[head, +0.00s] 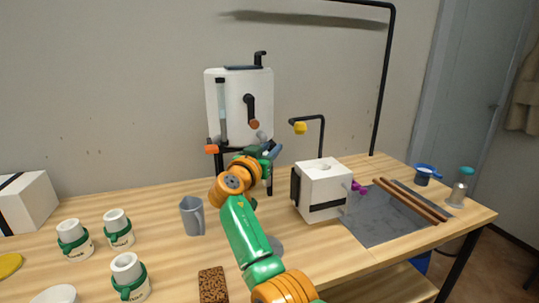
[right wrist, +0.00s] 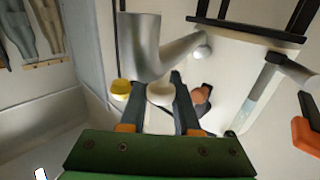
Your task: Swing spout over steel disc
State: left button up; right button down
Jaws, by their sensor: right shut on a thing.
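The white tank (head: 214,90) stands on a black stand at the back of the table. The grey spout (right wrist: 145,48) is a bent pipe that ends in a pale round knob (right wrist: 161,94). My right gripper (right wrist: 159,92) is shut on this knob, with a dark finger on either side. In the head view the right gripper (head: 270,152) is below the tank's front and hides much of the spout. A grey disc (head: 277,245), likely the steel disc, lies flat on the table, partly hidden behind my right arm. My left gripper is out of view.
A grey jug (head: 192,215) stands left of my arm, with several green-banded cups (head: 118,230) farther left. A white box-shaped device (head: 322,188) stands on the right, near a thin black post with a yellow tip (head: 299,128). A grey mat (head: 375,222) holds brown sticks (head: 410,202).

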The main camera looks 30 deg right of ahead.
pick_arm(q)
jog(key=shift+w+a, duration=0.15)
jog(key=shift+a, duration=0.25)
pick_arm(e)
jog(key=shift+w+a+m+g+h, duration=0.15)
jog(key=shift+a+m+g+h, duration=0.15)
jog(key=shift+a+m+g, duration=0.15)
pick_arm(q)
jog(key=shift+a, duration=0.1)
pick_arm(e)
jog(key=c, duration=0.7)
grip_release()
jog(key=shift+w+d+f, duration=0.1)
jog(key=shift+o, duration=0.4)
jog(key=shift+w+f, duration=0.1)
jog(key=shift+w, duration=0.05)
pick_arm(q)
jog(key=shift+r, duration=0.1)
